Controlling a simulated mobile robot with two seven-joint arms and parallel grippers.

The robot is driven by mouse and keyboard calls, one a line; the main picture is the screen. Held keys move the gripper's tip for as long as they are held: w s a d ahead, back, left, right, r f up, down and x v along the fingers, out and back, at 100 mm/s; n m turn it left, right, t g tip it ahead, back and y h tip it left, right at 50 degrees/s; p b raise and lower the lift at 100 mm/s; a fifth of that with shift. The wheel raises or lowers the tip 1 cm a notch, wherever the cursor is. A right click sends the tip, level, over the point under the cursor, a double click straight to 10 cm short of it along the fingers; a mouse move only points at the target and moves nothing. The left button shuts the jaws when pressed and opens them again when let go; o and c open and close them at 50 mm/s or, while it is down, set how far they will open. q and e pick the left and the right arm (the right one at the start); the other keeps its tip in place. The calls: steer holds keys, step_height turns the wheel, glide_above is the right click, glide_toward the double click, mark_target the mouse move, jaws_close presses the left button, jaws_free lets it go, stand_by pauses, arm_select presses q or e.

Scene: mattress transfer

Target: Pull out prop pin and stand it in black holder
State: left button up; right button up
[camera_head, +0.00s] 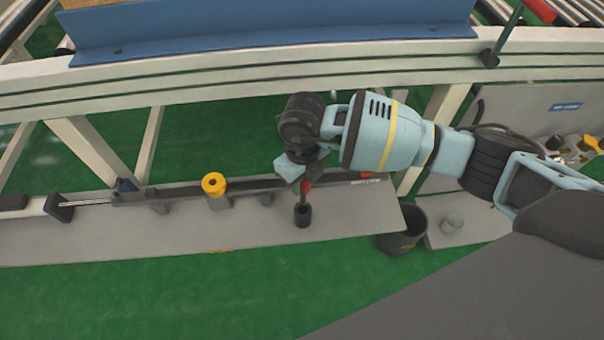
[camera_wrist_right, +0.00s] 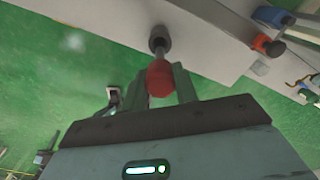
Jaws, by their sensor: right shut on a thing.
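The prop pin has a red handle (camera_head: 304,190) and a thin metal shaft. My right gripper (camera_head: 304,180) is shut on the red handle, which also shows between the two fingers in the right wrist view (camera_wrist_right: 159,78). The pin points down, close to upright, with its lower end at the mouth of the black holder (camera_head: 302,217). The holder also shows just beyond the handle in the wrist view (camera_wrist_right: 159,38). I cannot tell how deep the shaft sits inside it. My left gripper is not in view.
The holder stands on a long grey shelf (camera_head: 250,232) below a white rail (camera_head: 250,82). A yellow knob (camera_head: 214,184) and a metal rod mechanism (camera_head: 128,192) lie to the left. A dark bucket (camera_head: 402,238) stands at the shelf's right end. Another red-handled lever (camera_head: 540,10) is upper right.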

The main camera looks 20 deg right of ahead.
mark_target(303, 200)
steer(key=shift+f+b, duration=0.35)
steer(key=shift+f, duration=0.6)
steer(key=shift+p, duration=0.6)
stand_by(1.2)
steer(key=shift+f+b, duration=1.7)
steer(key=shift+f, duration=2)
steer(key=o, duration=1.2)
steer(key=shift+c, duration=0.2)
steer(key=shift+r, duration=0.15)
steer(key=shift+r+p, duration=1.35)
steer(key=shift+r, duration=2.45)
